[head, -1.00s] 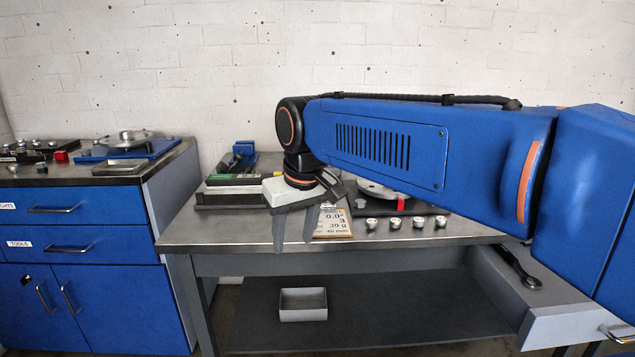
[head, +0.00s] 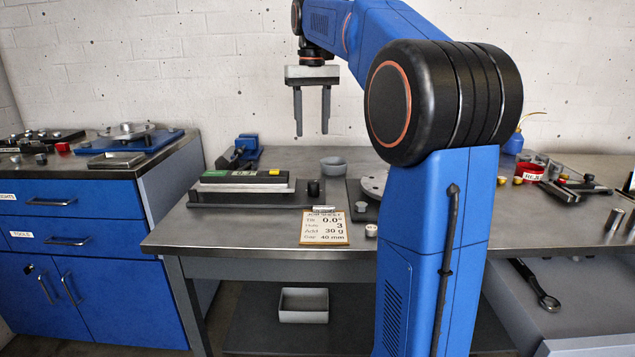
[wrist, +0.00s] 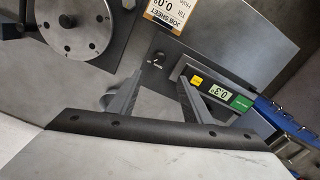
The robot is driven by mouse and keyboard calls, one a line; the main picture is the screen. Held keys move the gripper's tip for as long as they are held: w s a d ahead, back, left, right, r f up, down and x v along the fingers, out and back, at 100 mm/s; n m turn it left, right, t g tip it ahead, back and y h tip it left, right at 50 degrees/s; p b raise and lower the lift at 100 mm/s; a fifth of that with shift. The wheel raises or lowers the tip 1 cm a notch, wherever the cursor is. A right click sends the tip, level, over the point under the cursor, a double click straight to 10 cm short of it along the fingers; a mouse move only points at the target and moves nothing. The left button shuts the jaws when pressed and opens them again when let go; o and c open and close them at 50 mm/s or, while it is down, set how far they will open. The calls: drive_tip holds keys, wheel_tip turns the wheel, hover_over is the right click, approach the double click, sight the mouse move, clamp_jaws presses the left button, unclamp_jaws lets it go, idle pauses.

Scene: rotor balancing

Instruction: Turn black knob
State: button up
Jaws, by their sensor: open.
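A small black knob (head: 314,188) stands upright at the right end of a dark base plate (head: 240,200) on the table. The same plate bears a level device (head: 240,180) with a green label and a yellow button. The wrist view shows the knob (wrist: 157,61) beside the device's display (wrist: 222,92), which appears to read 0.3°. My gripper (head: 312,128) is open and empty, pointing down, well above the table and roughly over the knob in the head view. In the wrist view the knob lies beyond and between the two fingertips (wrist: 158,84), with no contact.
A job sheet (head: 325,228) lies at the table's front edge. A grey cup (head: 333,165) stands behind the knob. A rotor disc (head: 374,184) is to the right, partly hidden by my arm. A blue vise-like tool (head: 240,150) stands at the back left.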

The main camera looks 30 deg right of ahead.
sight(313, 182)
wheel_tip(313, 182, down, 17)
drive_tip(key=shift+w+d+f, duration=0.1)
drive_tip(key=shift+d+f, duration=0.05)
idle(0.6)
drive_tip(key=c, duration=1.1)
